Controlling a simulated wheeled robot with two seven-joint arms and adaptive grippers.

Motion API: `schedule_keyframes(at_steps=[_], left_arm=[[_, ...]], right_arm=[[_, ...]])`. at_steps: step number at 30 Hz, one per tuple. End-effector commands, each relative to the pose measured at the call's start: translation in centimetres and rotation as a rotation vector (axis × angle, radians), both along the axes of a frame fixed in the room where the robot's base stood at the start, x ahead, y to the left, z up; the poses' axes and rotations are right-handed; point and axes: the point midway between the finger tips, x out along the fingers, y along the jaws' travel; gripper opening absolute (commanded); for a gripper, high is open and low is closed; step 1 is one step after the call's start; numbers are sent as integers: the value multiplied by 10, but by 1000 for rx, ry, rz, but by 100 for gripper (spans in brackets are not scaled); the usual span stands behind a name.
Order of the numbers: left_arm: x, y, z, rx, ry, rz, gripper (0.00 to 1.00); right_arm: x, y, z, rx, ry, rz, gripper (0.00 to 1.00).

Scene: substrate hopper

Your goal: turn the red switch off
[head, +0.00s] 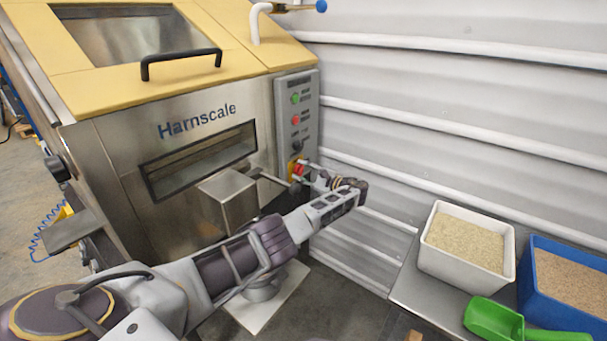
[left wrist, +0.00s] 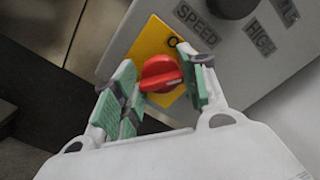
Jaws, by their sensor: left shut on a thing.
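The red switch (left wrist: 160,74) is a round rotary knob on a yellow plate (left wrist: 150,40), low on the grey control panel (head: 296,95) of the Harnscale machine. In the head view the red switch (head: 298,169) shows just at the tip of my left gripper (head: 305,175). In the left wrist view the two green-padded fingers of my left gripper (left wrist: 160,90) stand on either side of the knob and are shut on it. The knob's raised grip lies roughly crosswise in that picture. My right gripper is not in view.
Green and red buttons are higher on the panel. A steel box (head: 228,200) juts from the machine near my left arm. A white bin (head: 465,245), a blue bin (head: 565,285) and a green scoop (head: 495,320) are at right.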

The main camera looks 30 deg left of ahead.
Motion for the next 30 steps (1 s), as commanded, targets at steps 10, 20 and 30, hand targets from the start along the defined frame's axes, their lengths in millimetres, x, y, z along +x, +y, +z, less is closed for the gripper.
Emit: schedule_keyframes(at_steps=[10,20,30], left_arm=[[-1,-1,-5,-23,-261,0,19],[-1,-1,-6,-42,-507,0,19],[-1,-1,-6,-52,-624,1,19]], right_arm=[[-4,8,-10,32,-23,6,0],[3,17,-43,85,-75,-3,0],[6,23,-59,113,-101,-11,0]])
